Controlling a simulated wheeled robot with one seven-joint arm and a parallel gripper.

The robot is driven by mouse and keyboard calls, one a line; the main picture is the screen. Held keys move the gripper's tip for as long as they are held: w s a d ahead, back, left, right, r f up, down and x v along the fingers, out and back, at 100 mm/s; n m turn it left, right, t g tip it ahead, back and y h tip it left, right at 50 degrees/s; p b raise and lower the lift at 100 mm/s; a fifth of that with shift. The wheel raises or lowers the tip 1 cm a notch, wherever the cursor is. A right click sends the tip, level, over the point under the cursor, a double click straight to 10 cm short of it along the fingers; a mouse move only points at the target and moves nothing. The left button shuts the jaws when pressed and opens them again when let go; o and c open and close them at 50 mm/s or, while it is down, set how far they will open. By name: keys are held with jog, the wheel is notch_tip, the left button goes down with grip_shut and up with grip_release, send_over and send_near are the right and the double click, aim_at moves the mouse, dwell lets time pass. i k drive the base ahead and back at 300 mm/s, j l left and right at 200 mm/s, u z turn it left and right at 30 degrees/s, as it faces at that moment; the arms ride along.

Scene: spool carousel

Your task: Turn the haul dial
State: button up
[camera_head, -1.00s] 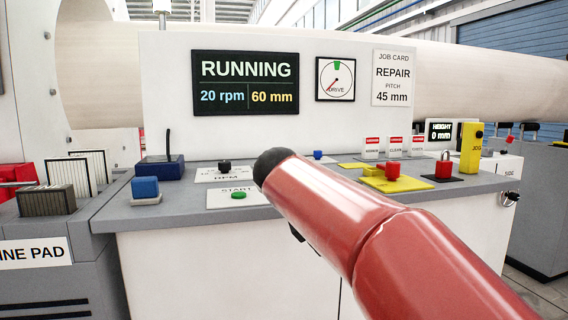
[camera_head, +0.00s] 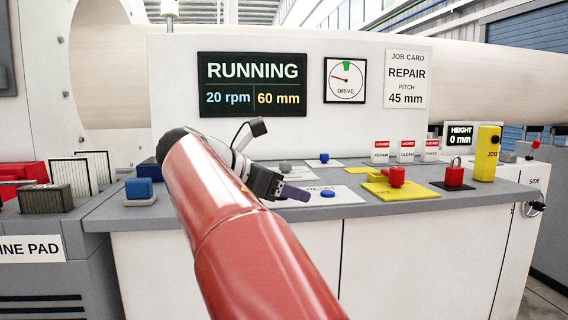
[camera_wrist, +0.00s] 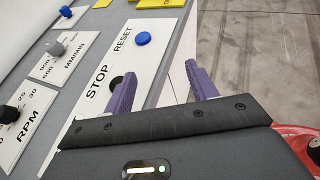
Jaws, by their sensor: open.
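A grey knob (camera_wrist: 57,47) on a white plate marked MM/MIN, which looks like the haul dial, is at the left of the wrist view. In the head view a grey knob (camera_head: 285,167) shows just behind my gripper. My gripper (camera_wrist: 160,73) has purple fingers set apart with nothing between them. It is over the front edge of the console, to the right of the grey knob in the wrist view, and not touching it. In the head view my gripper (camera_head: 301,194) is partly hidden by my arm.
The black STOP button (camera_wrist: 115,82) is close to the left finger. The blue RESET button (camera_wrist: 143,38) is beyond it. A black RPM knob (camera_wrist: 9,113) is at left. The screen (camera_head: 252,84) reads RUNNING, 20 rpm, 60 mm. Open floor (camera_wrist: 255,60) lies right of the console.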

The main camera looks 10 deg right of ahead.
aim_at(285, 166)
jog(key=i, duration=0.95)
